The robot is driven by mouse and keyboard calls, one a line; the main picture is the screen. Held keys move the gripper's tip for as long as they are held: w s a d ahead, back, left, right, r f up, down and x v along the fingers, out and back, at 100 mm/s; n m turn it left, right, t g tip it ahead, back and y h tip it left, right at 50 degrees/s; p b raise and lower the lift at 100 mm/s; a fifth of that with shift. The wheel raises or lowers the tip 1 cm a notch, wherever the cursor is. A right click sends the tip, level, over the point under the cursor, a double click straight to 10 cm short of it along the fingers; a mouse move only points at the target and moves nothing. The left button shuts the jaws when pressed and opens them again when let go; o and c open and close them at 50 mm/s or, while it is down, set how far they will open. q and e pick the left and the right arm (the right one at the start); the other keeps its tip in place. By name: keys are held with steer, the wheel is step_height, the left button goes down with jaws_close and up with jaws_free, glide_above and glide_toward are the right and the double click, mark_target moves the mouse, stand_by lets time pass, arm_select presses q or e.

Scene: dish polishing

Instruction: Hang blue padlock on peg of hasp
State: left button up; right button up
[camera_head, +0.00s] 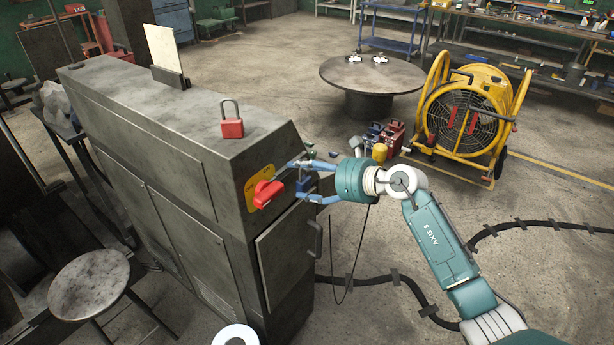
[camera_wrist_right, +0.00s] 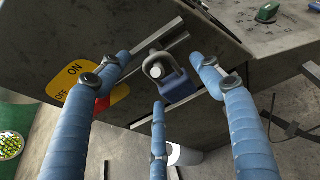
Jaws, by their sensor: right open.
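The blue padlock (camera_wrist_right: 179,86) is at the hasp (camera_wrist_right: 172,48) on the end face of the grey cabinet. In the right wrist view its shackle loops around the peg (camera_wrist_right: 155,72), whose pale round end shows inside the loop. The padlock also shows small in the head view (camera_head: 304,185). My right gripper (camera_head: 296,181) is open in front of that face. In the wrist view its blue fingers (camera_wrist_right: 160,82) are spread around the padlock, with visible gaps, and none looks closed on it. My left gripper is not in view.
A red switch handle (camera_head: 266,192) on a yellow ON/OFF plate (camera_head: 250,190) sits close left of the hasp. A red padlock (camera_head: 232,127) stands on the cabinet top (camera_head: 190,100). A door handle (camera_head: 315,238) juts out below. Open floor lies right, with a yellow fan (camera_head: 470,115) beyond.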

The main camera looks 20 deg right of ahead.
steer(key=v, duration=1.2)
step_height(320, 180, down, 23)
steer(key=d+m+t+h+b, duration=0.1)
steer(key=d+m+t+h, duration=0.2)
steer(key=m, duration=1.5)
steer(key=s+d+f+m+g+h, duration=0.1)
steer(key=s+d+f+m+h, duration=0.1)
steer(key=s+f+m, duration=0.65)
steer(key=s+d+f+m+g+h, duration=0.1)
steer(key=s+f+m+h, duration=0.15)
steer(key=f, duration=1.15)
steer(key=s+a+f+m+g+h+b, duration=0.15)
steer(key=s+f+m+g, duration=0.4)
steer(key=s+f, duration=1.2)
steer(key=s+a+f+m+g, duration=0.1)
steer(key=s+a+f, duration=0.1)
steer(key=s, duration=0.6)
steer(key=s+a+f+m+g, duration=0.2)
steer(key=s, duration=0.6)
steer(key=s+a+f+m+g, duration=0.2)
steer(key=s, duration=0.6)
steer(key=shift+a+y, duration=0.35)
steer(key=shift+y, duration=0.05)
steer(key=shift+m, duration=0.25)
